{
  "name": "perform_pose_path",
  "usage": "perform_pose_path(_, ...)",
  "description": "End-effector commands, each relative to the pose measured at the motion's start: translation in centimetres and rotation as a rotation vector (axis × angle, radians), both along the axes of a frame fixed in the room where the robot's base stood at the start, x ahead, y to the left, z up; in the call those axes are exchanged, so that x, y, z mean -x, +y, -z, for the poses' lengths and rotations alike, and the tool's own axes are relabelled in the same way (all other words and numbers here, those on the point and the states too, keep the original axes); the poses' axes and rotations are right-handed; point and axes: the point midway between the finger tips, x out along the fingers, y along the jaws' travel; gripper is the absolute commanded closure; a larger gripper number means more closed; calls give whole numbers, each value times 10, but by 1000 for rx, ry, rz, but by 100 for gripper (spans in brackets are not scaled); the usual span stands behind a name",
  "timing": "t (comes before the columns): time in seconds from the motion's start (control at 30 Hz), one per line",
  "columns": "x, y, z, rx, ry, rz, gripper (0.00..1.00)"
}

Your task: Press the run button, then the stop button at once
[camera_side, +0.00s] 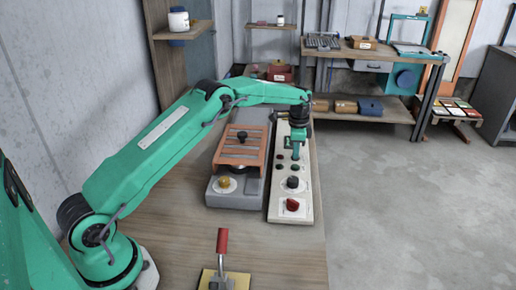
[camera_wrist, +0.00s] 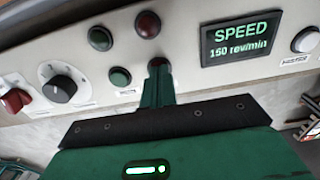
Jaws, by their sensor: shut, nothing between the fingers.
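A pale control panel (camera_side: 309,205) carries two green buttons, upper (camera_wrist: 100,38) and lower (camera_wrist: 120,76), and two dark red buttons, upper (camera_wrist: 148,24) and lower (camera_wrist: 159,62). Their labels are too small to read, so I cannot tell which are run and stop. My gripper (camera_wrist: 158,72) is shut and empty, pointing down at the panel. Its tip is at the lower dark red button and partly covers it. I cannot tell whether it touches or presses it. The lower green button is just left of the tip in the wrist view.
The panel also has a display (camera_wrist: 241,40) reading SPEED 150 rev/min, a white button (camera_wrist: 305,40), a black knob (camera_wrist: 60,88) and a red switch (camera_wrist: 15,100). A grey machine with an orange slatted top (camera_side: 239,150) stands left of the panel. A red-handled lever (camera_side: 222,240) stands in front.

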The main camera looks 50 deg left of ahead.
Motion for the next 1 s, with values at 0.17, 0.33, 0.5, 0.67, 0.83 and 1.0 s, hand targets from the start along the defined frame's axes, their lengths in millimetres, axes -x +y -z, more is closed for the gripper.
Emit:
perform_pose_path(0.17, 1, 0, -18, 1, 4, 0, 100)
perform_pose_path(0.33, -1, 0, -48, -1, -6, 0, 100)
perform_pose_path(0.5, -2, 0, -79, -1, -8, 0, 100)
perform_pose_path(0.67, -2, 0, -106, -1, -10, 0, 100)
perform_pose_path(0.83, -2, 0, -125, -1, -8, 0, 100)
perform_pose_path(1.0, -2, 0, -135, -1, -8, 0, 100)
